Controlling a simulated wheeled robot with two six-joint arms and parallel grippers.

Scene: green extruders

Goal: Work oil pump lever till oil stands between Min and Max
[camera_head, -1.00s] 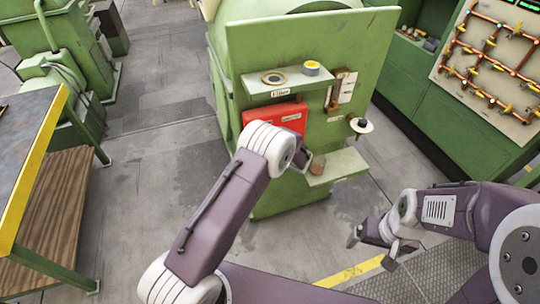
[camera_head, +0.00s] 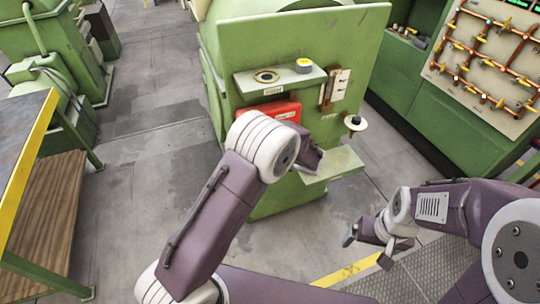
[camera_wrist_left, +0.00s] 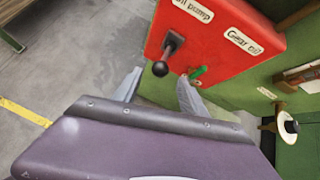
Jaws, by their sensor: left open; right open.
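The red pump box (camera_head: 285,109) is on the front of the green machine, partly hidden behind my left arm. In the left wrist view the box (camera_wrist_left: 225,45) carries labels reading "pump", partly cut off, and "Gear oil". Its lever (camera_wrist_left: 168,50) has a black ball knob and sticks out just beyond my left gripper (camera_wrist_left: 159,92), whose two fingers are open, with no grip on it. A gauge plate (camera_head: 340,86) is right of the box; its marks and oil level are too small to read. My right gripper (camera_head: 367,250) is open and empty, low at the right.
A lower shelf (camera_head: 340,163) juts out near my left wrist. A white disc with a black knob (camera_head: 353,122) sticks out at right.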

